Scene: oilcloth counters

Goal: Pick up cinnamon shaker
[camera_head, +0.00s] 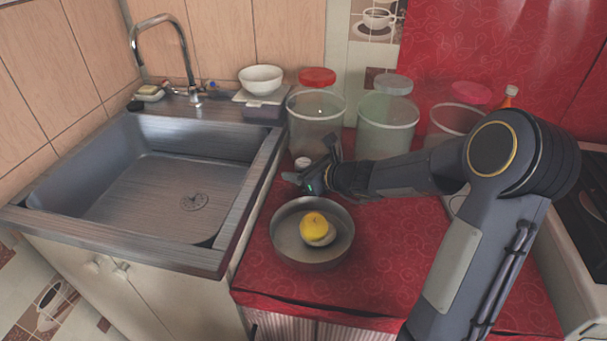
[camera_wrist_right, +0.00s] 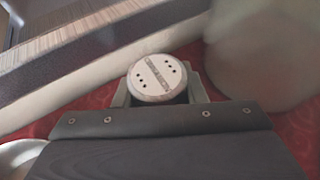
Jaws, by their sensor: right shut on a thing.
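The cinnamon shaker shows its round white cap with dark holes in the right wrist view (camera_wrist_right: 152,78). In the head view the small white top of the shaker (camera_head: 303,162) shows beside my right gripper (camera_head: 312,178), close to the sink's right edge. The right gripper is shut on the shaker, with a finger on each side of it in the wrist view. The shaker's body is mostly hidden by the gripper. I cannot tell whether its base touches the counter. My left gripper is not in view.
A metal pan (camera_head: 283,243) with a yellow fruit (camera_head: 314,226) stands just in front of the gripper. Large clear jars (camera_head: 316,125) stand behind it. The sink (camera_head: 150,165) lies to the left. Bare red oilcloth (camera_head: 400,235) is right of the pan.

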